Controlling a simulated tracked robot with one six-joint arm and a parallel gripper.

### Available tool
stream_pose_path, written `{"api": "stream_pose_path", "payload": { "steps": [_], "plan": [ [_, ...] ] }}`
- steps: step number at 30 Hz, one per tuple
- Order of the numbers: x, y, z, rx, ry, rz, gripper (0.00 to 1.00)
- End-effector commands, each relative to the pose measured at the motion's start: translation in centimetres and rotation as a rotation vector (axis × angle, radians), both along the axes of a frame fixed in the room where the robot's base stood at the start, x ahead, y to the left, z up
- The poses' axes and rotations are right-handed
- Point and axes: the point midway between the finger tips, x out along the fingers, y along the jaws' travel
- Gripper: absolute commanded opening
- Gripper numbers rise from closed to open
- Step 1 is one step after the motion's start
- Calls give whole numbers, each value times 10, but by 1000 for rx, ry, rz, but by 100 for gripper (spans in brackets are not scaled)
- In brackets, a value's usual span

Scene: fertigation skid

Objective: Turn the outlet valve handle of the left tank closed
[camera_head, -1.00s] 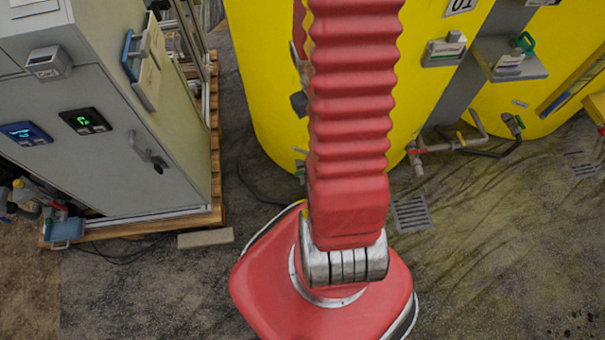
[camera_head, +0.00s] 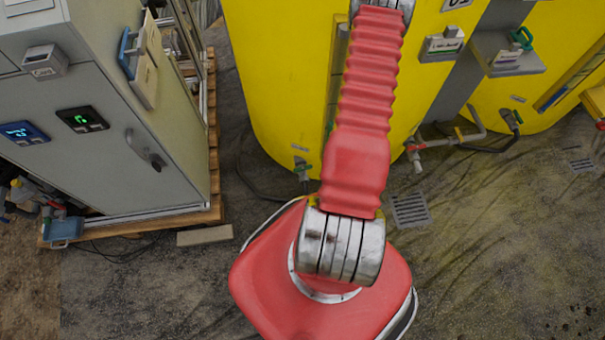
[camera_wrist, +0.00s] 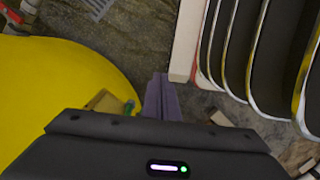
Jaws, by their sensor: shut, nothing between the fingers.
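The left yellow tank (camera_head: 275,95) stands behind my arm in the head view, and a yellow tank surface (camera_wrist: 60,95) fills the left of the wrist view. A small valve with a green part (camera_head: 302,167) sits low on the left tank's front. A pipe fitting with a red handle (camera_head: 411,149) is low at its right side. I cannot tell how either handle is set. My gripper (camera_wrist: 161,82) is shut and empty in the wrist view. A small green part (camera_wrist: 129,106) shows just left of the fingers, partly hidden by the gripper body; contact cannot be judged.
A grey cabinet (camera_head: 95,140) on a wooden pallet stands at the left. A second yellow tank (camera_head: 540,95) is at the right. A floor drain (camera_head: 410,210) lies in front of the tanks. Dark curved bars (camera_wrist: 245,45) stand right of the gripper in the wrist view.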

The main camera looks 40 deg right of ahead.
Motion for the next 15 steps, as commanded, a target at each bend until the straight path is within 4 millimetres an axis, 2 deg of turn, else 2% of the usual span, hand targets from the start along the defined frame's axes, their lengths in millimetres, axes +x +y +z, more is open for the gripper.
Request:
{"api": "stream_pose_path", "payload": {
  "steps": [1, 7, 15],
  "plan": [
    [-6, 3, -16, 15, -12, 17, 0],
    [-18, 15, -72, 52, -92, 123, 0],
    [-17, 41, -141, 79, -264, 309, 0]
  ]
}}
